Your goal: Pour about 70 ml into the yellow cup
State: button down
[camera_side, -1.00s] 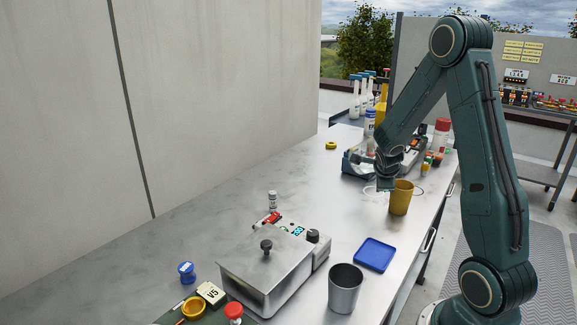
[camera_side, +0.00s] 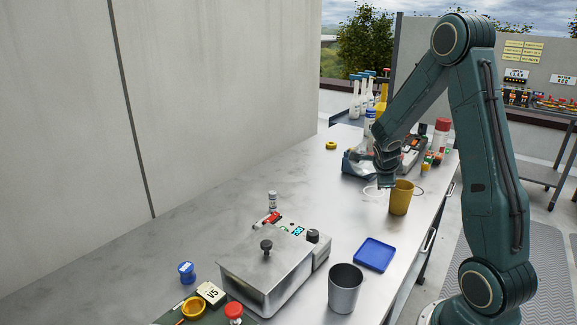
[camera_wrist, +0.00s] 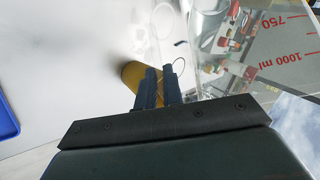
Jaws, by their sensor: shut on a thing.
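The yellow cup (camera_side: 401,198) stands upright on the metal bench toward its right edge. My gripper (camera_side: 387,182) is just left of the cup's rim in the side view. In the wrist view the cup (camera_wrist: 131,73) shows partly behind my gripper's fingers (camera_wrist: 160,88). A clear measuring jug (camera_wrist: 262,45) with red 750 and 1000 ml marks fills the right of the wrist view, tilted and close to my fingers. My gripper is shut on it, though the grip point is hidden. The liquid level and any stream cannot be made out.
A blue tray (camera_side: 375,254) and a grey metal cup (camera_side: 345,288) stand nearer on the bench. A steel lidded box (camera_side: 265,268) is left of them. Bottles and equipment crowd the far end. The bench's left middle is clear.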

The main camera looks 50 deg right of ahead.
aim_at(373, 183)
jog(key=shift+w+d+f+n+g+y+b, duration=0.2)
jog(key=shift+w+n+g+b, duration=0.35)
jog(key=shift+g, duration=0.8)
jog(key=shift+w+d+r+n+g+y+b, duration=0.15)
jog(key=shift+w+n+g+y+b, duration=0.4)
jog(key=shift+g, duration=0.75)
jog(key=shift+w+d+f+n+g+y+b, duration=0.15)
jog(key=shift+w+n+g+b, duration=0.2)
jog(key=shift+w+n+g, duration=0.7)
jog(key=shift+s+r+m+g, duration=0.1)
jog(key=shift+s+m+g, duration=0.15)
jog(key=shift+m+g, duration=0.15)
jog(key=shift+r, duration=0.1)
